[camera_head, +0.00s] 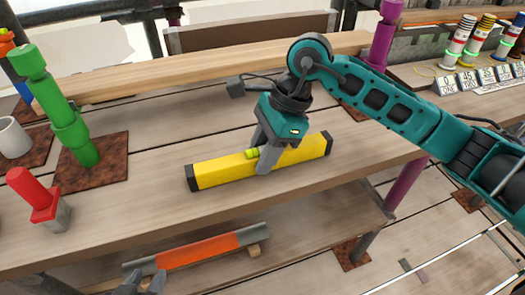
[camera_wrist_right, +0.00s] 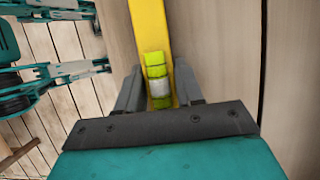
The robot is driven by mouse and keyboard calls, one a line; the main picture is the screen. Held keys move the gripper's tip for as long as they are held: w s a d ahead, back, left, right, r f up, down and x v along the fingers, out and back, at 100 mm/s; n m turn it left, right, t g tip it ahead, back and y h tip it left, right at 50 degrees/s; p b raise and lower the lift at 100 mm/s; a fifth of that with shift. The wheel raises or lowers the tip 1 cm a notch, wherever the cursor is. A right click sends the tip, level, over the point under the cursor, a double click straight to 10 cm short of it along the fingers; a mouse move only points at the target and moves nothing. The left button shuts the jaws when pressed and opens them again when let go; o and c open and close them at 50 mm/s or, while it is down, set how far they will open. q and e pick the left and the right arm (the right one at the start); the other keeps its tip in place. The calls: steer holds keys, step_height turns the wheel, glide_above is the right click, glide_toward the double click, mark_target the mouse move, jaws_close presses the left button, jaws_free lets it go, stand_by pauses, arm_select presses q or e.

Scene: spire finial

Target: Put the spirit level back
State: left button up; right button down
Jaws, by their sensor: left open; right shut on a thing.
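The yellow spirit level (camera_head: 215,172) has black end caps and a lime-green vial. It lies along the front of the wooden bench top, resting on it or very close to it; I cannot tell which. My right gripper (camera_head: 264,160) comes down from above and is shut on the level around its middle, at the vial. In the right wrist view the level (camera_wrist_right: 150,28) runs between the two grey fingers of that gripper (camera_wrist_right: 158,90). My left gripper (camera_head: 144,284) is open and empty at the bottom edge, in front of the lower shelf and apart from the level.
A wooden beam (camera_head: 200,66) lies along the back of the bench. A green post (camera_head: 70,125), a red-handled tool (camera_head: 38,198) and a white mug (camera_head: 13,138) stand at left. An orange-and-grey bar (camera_head: 200,249) lies on the lower shelf. Spools (camera_head: 460,40) stand on another bench at right.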

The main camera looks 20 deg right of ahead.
steer(key=shift+f, duration=0.1)
steer(key=c, duration=0.7)
jaws_free()
steer(key=shift+r, duration=0.25)
steer(key=p+v, duration=0.1)
steer(key=v, duration=1)
steer(key=shift+d+r, duration=0.25)
steer(key=shift+r, duration=0.1)
steer(key=shift+s, duration=0.1)
